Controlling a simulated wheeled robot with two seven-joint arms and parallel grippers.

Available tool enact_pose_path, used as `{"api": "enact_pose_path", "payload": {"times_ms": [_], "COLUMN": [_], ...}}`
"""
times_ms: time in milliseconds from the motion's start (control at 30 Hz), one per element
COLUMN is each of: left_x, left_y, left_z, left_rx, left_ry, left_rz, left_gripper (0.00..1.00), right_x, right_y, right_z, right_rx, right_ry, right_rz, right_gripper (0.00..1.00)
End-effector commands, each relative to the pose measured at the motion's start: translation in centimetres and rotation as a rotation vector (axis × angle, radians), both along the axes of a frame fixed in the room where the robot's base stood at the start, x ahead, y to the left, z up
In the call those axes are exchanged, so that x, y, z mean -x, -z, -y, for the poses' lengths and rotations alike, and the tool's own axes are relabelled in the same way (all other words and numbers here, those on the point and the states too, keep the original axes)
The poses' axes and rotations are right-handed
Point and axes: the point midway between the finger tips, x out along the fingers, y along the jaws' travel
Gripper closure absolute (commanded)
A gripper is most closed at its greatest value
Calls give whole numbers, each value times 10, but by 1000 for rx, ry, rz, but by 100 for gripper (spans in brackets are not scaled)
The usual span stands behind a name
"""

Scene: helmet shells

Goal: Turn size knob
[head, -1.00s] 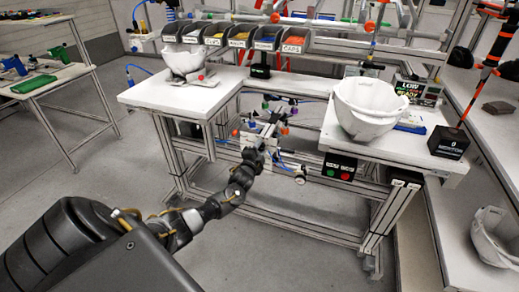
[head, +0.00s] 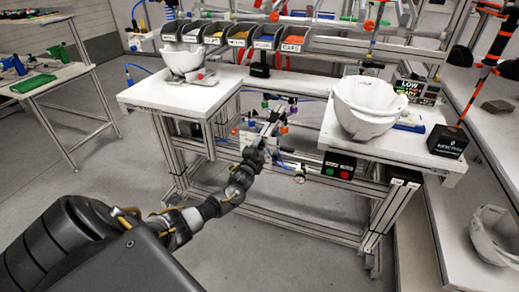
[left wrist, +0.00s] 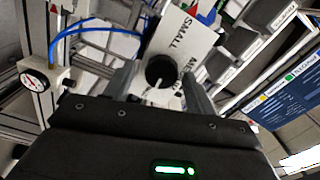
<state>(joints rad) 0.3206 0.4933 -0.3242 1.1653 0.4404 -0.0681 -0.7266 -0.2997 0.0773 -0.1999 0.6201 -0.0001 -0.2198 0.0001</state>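The size knob (left wrist: 160,71) is a round black knob with a pale pointer line. It sits on a white plate (left wrist: 182,36) lettered "SMALL" and, partly covered, what looks like "MEDIUM". My left gripper (left wrist: 160,84) has a finger on each side of the knob, with a visible gap to each. How far its tips reach along the knob is unclear. In the head view my left gripper (head: 268,127) is at the fixture under the bench, between the two tabletops. The knob itself cannot be made out there. My right gripper is not in view.
A white helmet shell (head: 366,106) stands on the right tabletop, another (head: 183,60) on the left. A button box (head: 339,166) hangs below the right top. The left wrist view shows a dial gauge (left wrist: 37,81) and a blue hose (left wrist: 85,27) beside the plate.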

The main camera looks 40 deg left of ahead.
Motion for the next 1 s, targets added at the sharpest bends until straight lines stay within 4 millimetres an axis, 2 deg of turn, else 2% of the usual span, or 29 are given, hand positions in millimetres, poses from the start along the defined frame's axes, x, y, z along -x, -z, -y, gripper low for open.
{"api": "enact_pose_path", "payload": {"times_ms": [267,367,700,833,1000], "left_x": [7,20,81,95,102], "left_y": [0,1,1,0,0], "left_z": [2,6,29,33,35], "left_rx": [0,0,1,1,0], "left_ry": [0,0,1,1,0], "left_rz": [1,0,-1,1,0], "left_gripper": [45,45,45,45,45], "right_x": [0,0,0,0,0], "right_y": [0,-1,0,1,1], "right_z": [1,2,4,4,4], "right_rx": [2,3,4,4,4], "right_ry": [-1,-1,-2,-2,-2], "right_rz": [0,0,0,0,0], "right_gripper": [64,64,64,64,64]}}
